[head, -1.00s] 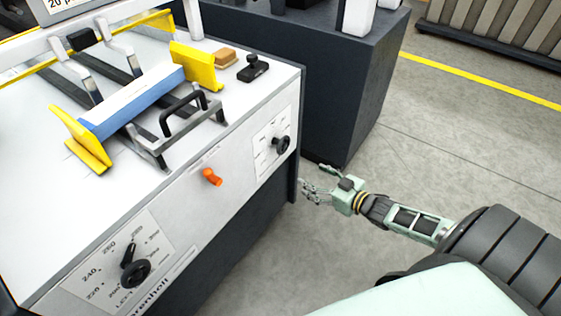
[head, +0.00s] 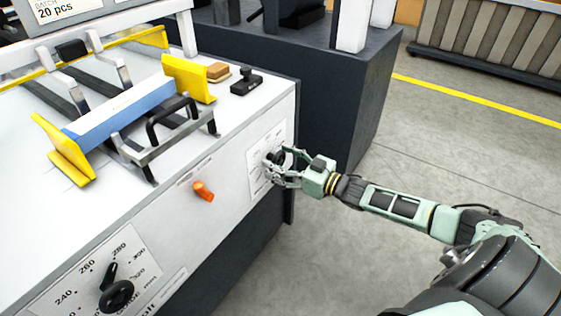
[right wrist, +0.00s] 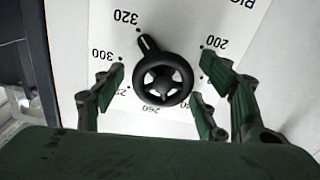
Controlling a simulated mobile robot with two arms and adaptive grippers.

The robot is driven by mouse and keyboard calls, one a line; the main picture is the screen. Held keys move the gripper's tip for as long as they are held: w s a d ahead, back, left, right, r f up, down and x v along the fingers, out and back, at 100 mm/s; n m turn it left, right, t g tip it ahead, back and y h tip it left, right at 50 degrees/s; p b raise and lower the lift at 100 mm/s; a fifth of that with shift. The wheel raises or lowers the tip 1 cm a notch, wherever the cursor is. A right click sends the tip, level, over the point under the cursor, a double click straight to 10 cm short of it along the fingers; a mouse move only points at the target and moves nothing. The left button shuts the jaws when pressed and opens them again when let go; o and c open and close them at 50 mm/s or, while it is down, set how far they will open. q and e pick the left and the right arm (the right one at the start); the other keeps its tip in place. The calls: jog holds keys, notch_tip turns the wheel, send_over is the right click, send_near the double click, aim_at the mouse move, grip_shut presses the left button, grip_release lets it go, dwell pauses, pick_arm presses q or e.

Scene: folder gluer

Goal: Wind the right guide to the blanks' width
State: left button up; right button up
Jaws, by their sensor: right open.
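The right dial's black handwheel (right wrist: 163,80) has spokes and a pointer arm aimed near the 320 mark, on a white scale plate (right wrist: 215,20). In the head view the handwheel is mostly hidden by my right gripper (head: 280,168). In the right wrist view the green fingers of that gripper (right wrist: 160,98) stand open on both sides of the handwheel, and I cannot tell whether they touch it. The blue and white stack of blanks (head: 125,108) lies between two yellow guides, a near-left one (head: 62,148) and a far-right one (head: 188,78). My left gripper is out of view.
Another black handwheel (head: 116,294) with a scale sits low on the left of the front panel, its pointer between 260 and 280. An orange knob (head: 203,191) sticks out between the dials. A black handle (head: 170,115) stands before the blanks. The floor at right is clear.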

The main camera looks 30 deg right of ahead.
jog(key=shift+c, duration=0.2)
jog(key=c, duration=1.1)
